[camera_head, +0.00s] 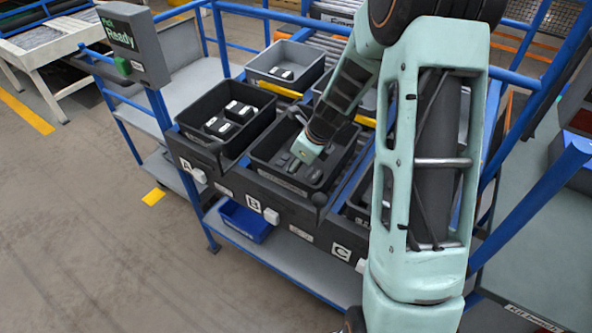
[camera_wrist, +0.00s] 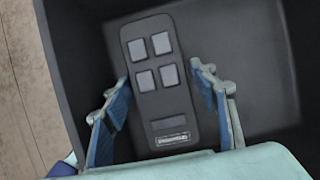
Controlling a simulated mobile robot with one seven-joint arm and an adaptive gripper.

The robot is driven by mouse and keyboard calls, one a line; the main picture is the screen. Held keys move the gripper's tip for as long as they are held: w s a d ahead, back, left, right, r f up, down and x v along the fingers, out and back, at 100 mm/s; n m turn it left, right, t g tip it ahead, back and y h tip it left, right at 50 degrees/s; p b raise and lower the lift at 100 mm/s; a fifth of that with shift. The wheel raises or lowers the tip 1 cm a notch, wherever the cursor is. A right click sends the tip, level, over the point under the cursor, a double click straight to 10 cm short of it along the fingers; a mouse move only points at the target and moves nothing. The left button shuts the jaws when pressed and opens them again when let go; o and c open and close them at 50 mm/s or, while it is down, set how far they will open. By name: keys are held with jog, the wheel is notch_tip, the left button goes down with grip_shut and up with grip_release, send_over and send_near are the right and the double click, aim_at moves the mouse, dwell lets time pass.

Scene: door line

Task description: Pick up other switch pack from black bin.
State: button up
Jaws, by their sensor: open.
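The black bin (camera_head: 283,181) marked B holds dark items, partly hidden by my arm. In the wrist view a dark grey switch pack (camera_wrist: 158,103) with several light grey square buttons and a small label lies on the floor of the black bin (camera_wrist: 262,60). My gripper (camera_wrist: 161,78) is open, with one blue-padded finger on each side of the pack. I cannot tell whether either finger touches it. In the head view my gripper (camera_head: 306,150) reaches down into bin B; its fingertips are hard to make out.
Black bin A (camera_head: 190,133) on the left holds several black-and-white items. A grey bin (camera_head: 262,73) with white-and-dark items stands behind. Another bin on the right is mostly hidden by my arm. Bin walls surround my gripper. A blue bin (camera_head: 245,222) sits on the lower shelf.

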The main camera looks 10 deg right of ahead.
jog(key=shift+f, duration=0.2)
dwell(0.3)
jog(key=c, duration=1)
jog(key=shift+c, duration=0.2)
